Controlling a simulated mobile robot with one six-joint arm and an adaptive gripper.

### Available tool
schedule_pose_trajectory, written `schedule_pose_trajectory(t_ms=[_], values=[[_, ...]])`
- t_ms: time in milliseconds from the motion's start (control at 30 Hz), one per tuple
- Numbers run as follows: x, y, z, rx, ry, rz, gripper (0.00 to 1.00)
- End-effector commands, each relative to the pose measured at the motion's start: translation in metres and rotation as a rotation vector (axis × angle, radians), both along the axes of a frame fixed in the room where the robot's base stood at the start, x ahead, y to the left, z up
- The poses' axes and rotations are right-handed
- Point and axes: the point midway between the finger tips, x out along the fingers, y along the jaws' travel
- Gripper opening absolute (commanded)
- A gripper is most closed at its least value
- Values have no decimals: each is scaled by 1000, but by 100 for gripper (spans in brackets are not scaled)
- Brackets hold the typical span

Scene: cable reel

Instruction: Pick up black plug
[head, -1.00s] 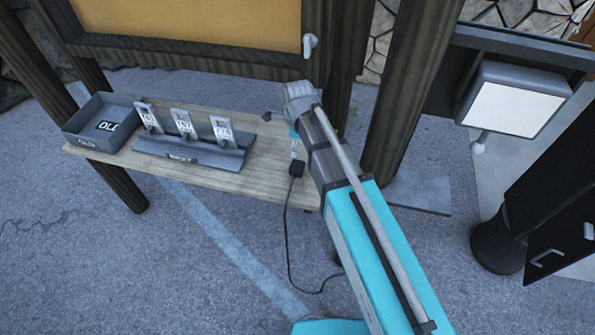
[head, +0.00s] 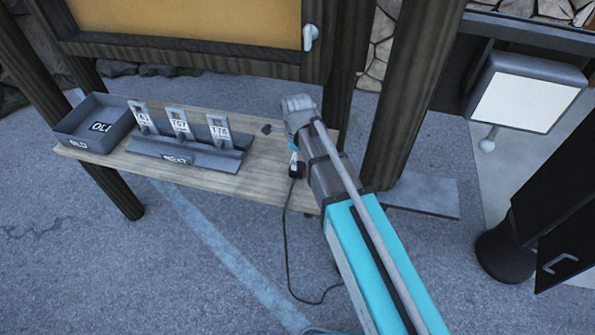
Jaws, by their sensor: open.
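The black plug (head: 297,170) is at the right part of the wooden table (head: 215,178), close to its front edge. A dark cable runs from it over the edge and down to the ground. A small pale piece shows just above the plug. My gripper (head: 283,130) is over the table, behind the plug in the picture. My own arm hides most of the gripper, and its fingers are hard to make out. It is open, with nothing seen in it. I cannot tell how far it is from the plug.
Dark wooden posts (head: 410,105) stand behind and right. A white-faced box (head: 522,104) is at the right.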

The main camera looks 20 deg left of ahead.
Motion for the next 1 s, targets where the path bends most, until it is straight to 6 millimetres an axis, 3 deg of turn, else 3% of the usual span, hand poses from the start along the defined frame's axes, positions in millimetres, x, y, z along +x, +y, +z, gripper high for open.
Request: schedule_pose_trajectory(t_ms=[433,1000], values=[[0,0,-5,0,0,0,100],[2,0,-46,0,0,-1,100]])
